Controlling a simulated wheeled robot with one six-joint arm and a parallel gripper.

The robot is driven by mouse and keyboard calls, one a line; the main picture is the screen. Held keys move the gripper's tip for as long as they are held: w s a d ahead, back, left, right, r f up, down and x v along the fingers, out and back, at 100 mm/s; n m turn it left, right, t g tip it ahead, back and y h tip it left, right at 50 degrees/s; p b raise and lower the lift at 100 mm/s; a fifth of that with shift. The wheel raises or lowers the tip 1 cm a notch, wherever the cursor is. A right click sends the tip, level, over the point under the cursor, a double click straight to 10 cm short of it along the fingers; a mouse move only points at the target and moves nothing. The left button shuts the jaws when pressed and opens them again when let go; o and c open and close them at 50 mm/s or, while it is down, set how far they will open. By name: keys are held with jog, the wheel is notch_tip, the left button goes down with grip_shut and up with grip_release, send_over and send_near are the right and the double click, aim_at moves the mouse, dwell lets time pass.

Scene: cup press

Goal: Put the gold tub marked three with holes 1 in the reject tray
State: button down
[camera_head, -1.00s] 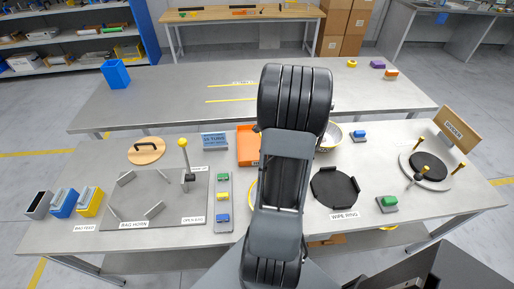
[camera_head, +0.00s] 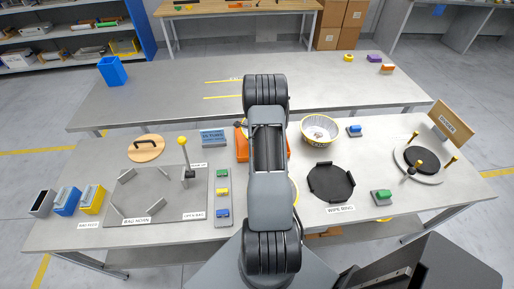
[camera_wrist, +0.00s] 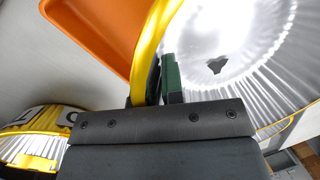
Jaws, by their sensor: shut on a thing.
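In the wrist view my gripper (camera_wrist: 162,72) is shut on the yellow rim of a gold-rimmed tub (camera_wrist: 230,60). The tub has a shiny, ribbed pale wall and one dark irregular patch inside. What seems to be the same tub (camera_head: 320,131) shows just right of my arm in the head view. I cannot read its mark or tell whether it clears the table. The orange reject tray (camera_wrist: 95,30) lies left of the held rim. In the head view the tray (camera_head: 242,150) is partly hidden behind my arm, as is my gripper.
Another gold-rimmed tub (camera_wrist: 35,140) stands at the wrist view's lower left. A black wipe ring (camera_head: 331,183) and a blue button (camera_head: 354,130) are to the right in the head view. A lever (camera_head: 185,158) rises on the left. The far table is mostly clear.

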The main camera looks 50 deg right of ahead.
jog(key=shift+s+p+x, duration=0.15)
jog(key=shift+p+x, duration=0.15)
jog(key=shift+x, duration=0.5)
jog(key=shift+s+p+x, duration=0.1)
jog(key=shift+p+x, duration=0.15)
jog(key=shift+x, duration=0.5)
jog(key=shift+a+f, duration=0.2)
jog(key=c, duration=1.2)
grip_release()
jog(key=shift+c, duration=0.2)
jog(key=b+v, duration=0.1)
jog(key=v, duration=1.1)
jog(key=w+a+r+n, duration=0.3)
jog(key=a+r+n, duration=0.4)
jog(key=a+r, duration=0.25)
jog(key=s+a+r+n, duration=0.4)
jog(key=a+n, duration=0.3)
jog(key=a, duration=0.1)
jog(key=s+a+r+n+t+y, duration=0.1)
jog(key=s+a+r+n, duration=0.3)
jog(key=a+n, duration=0.4)
jog(key=s+a+r+n+t, duration=0.1)
jog(key=s+a+r+n, duration=0.4)
jog(key=a+n, duration=0.2)
jog(key=shift+s+a+n, duration=0.3)
jog(key=shift+a+n, duration=0.1)
jog(key=shift+n, duration=0.3)
